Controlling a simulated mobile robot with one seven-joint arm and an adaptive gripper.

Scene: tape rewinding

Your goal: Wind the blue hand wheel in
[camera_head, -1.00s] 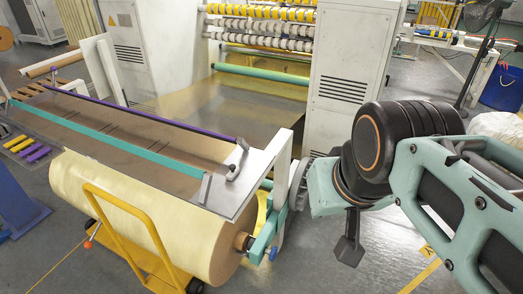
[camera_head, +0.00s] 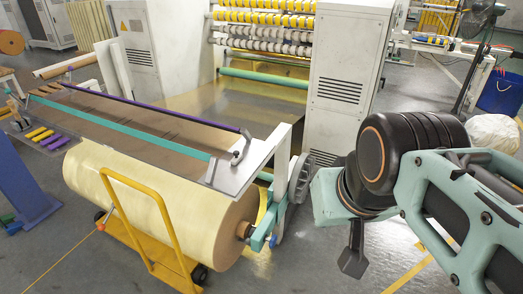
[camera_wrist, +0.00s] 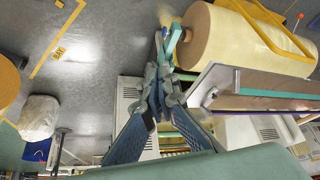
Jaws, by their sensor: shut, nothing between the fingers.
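The small blue hand wheel (camera_head: 273,240) sits at the lower end of a teal bracket (camera_head: 262,228) by the right end of the cream roll (camera_head: 160,205). A larger grey wheel (camera_head: 303,180) stands just to its right. In the wrist view the bracket (camera_wrist: 172,42) shows past my fingers, with a blue part (camera_wrist: 176,26) near their tips. My gripper (camera_wrist: 159,45) is shut and empty. In the head view its dark end (camera_head: 352,258) hangs below my wrist, right of the hand wheel and apart from it. I cannot tell the distance in depth.
A yellow cart (camera_head: 165,235) stands in front of the roll. A white machine cabinet (camera_head: 345,75) rises behind the grey wheel. A blue post (camera_head: 20,175) stands at the left. Grey floor (camera_head: 310,260) is open between the roll and my arm.

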